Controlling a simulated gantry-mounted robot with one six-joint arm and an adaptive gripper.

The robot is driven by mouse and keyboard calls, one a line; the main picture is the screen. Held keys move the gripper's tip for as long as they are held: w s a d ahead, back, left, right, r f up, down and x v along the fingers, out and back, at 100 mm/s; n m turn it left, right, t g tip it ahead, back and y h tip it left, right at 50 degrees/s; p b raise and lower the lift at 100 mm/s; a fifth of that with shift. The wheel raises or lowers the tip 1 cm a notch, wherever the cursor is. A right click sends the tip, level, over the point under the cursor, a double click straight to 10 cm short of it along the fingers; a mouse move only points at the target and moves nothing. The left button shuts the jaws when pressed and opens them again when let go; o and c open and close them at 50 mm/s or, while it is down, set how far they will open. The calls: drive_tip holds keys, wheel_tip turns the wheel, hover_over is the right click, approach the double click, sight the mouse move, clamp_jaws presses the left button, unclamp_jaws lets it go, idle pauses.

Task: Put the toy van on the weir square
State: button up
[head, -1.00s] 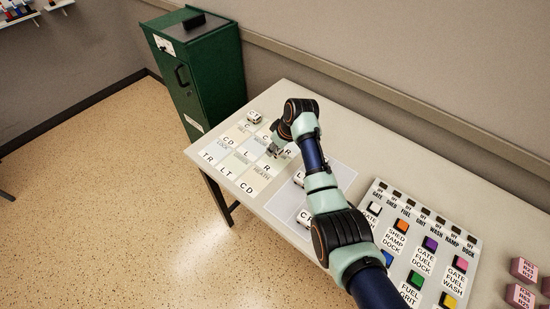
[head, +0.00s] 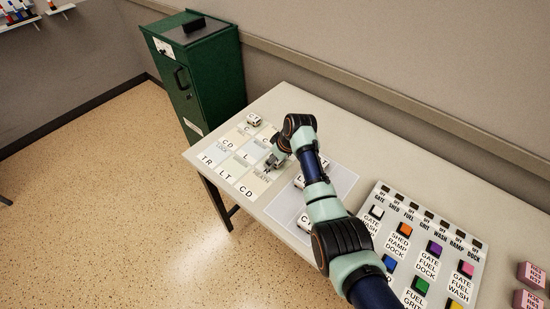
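A small white toy van (head: 254,119) stands on a square at the far edge of the lettered board (head: 221,175). My gripper (head: 269,166) points down over the right side of the board, near the square marked HEATH. Its fingers are too small and dark to tell whether they are open or hold anything. I cannot make out the weir square's label; the gripper and arm hide some squares.
A panel with coloured buttons (head: 421,243) lies on the table right of my arm. Pink blocks (head: 531,273) are at the far right. A green cabinet (head: 196,68) stands behind the table's left end. The table's back strip (head: 368,152) is clear.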

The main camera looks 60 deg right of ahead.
drive_tip(key=p+v, duration=0.4)
drive_tip(key=v, duration=0.8)
drive_tip(key=shift+p, duration=0.35)
drive_tip(key=shift+s+r, duration=0.1)
drive_tip(key=w+a+r+n+t, duration=0.1)
drive_tip(key=w+a, duration=0.3)
drive_tip(key=a, duration=0.5)
drive_tip(key=w+a+r+t+h, duration=0.15)
drive_tip(key=w+a, duration=0.25)
drive_tip(key=a, duration=0.5)
drive_tip(key=w+a+r+n+t, duration=0.15)
drive_tip(key=w+a, duration=0.25)
drive_tip(key=a, duration=0.5)
drive_tip(key=s+a+r+t+y, duration=0.1)
drive_tip(key=s+a+r+t, duration=0.1)
drive_tip(key=a, duration=0.9)
drive_tip(key=s+a+r+t+y, duration=0.1)
drive_tip(key=s+a+r, duration=0.4)
drive_tip(key=a, duration=0.6)
drive_tip(key=shift+s+r+t, duration=0.3)
drive_tip(key=shift+r+t, duration=0.1)
drive_tip(key=shift+t, duration=0.4)
